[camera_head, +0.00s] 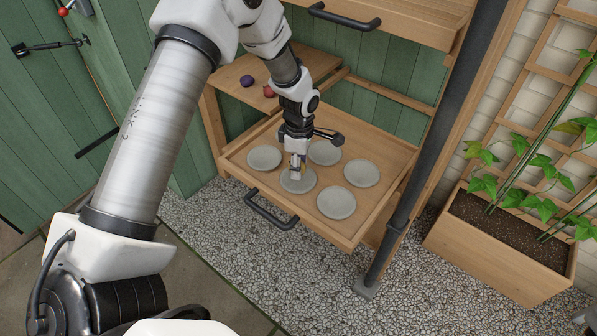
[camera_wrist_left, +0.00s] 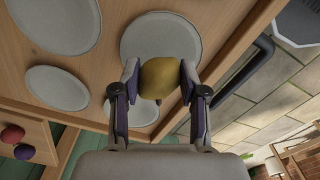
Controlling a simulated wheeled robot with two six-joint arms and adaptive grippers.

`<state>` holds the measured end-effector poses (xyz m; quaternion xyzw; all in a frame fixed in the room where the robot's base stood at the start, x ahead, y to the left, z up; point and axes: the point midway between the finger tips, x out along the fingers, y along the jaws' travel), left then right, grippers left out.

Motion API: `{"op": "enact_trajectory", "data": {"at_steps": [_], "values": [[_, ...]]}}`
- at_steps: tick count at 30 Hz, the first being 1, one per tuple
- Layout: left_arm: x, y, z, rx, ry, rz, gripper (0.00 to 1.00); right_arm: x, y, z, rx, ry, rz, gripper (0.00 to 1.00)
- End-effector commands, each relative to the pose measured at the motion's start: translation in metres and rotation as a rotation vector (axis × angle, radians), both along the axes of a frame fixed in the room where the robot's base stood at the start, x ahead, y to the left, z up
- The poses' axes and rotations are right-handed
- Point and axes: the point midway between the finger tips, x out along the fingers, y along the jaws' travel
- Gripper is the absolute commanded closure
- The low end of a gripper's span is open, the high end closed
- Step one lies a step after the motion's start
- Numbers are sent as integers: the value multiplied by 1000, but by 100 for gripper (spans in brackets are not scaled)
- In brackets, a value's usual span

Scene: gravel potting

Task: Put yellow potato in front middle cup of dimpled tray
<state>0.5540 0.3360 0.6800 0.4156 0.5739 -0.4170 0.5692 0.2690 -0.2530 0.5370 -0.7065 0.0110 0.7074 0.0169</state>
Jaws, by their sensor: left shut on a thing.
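The dimpled tray (camera_head: 232,170) is a pale wooden pull-out tray with several round grey cups. The front middle cup (camera_head: 297,186) lies between two others along the handle side. My left gripper (camera_head: 296,172) points down over this cup and hides part of it. In the left wrist view my left gripper (camera_wrist_left: 158,85) is shut on the yellow potato (camera_wrist_left: 168,76), one finger on each side. A grey cup (camera_wrist_left: 160,30) shows behind the potato. Whether the potato touches the cup, I cannot tell. My right gripper is not in view.
A purple ball-like item (camera_head: 247,81) and a red one (camera_head: 269,91) lie on a wooden shelf behind the tray. A black handle (camera_head: 268,212) sticks out in front. A dark post (camera_head: 425,150) stands to the right, and a planter (camera_head: 500,245) beyond it.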

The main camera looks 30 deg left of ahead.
Motion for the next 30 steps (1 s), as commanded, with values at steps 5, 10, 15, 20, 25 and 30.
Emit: {"op": "enact_trajectory", "data": {"at_steps": [5, 10, 15, 20, 25, 30], "values": [[-1, 0, -30, 0, 3, 0, 98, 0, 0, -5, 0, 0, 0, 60], [-1, 0, -30, 0, 1, 1, 98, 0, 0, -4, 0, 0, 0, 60], [-1, 0, -33, 0, 1, 1, 98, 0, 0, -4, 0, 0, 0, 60], [-1, 0, -33, 0, 1, 1, 32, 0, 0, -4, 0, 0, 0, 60], [-1, 0, -33, 0, 1, 1, 32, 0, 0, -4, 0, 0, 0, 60], [-1, 0, -23, -1, 0, 2, 32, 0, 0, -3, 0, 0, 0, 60]]}}
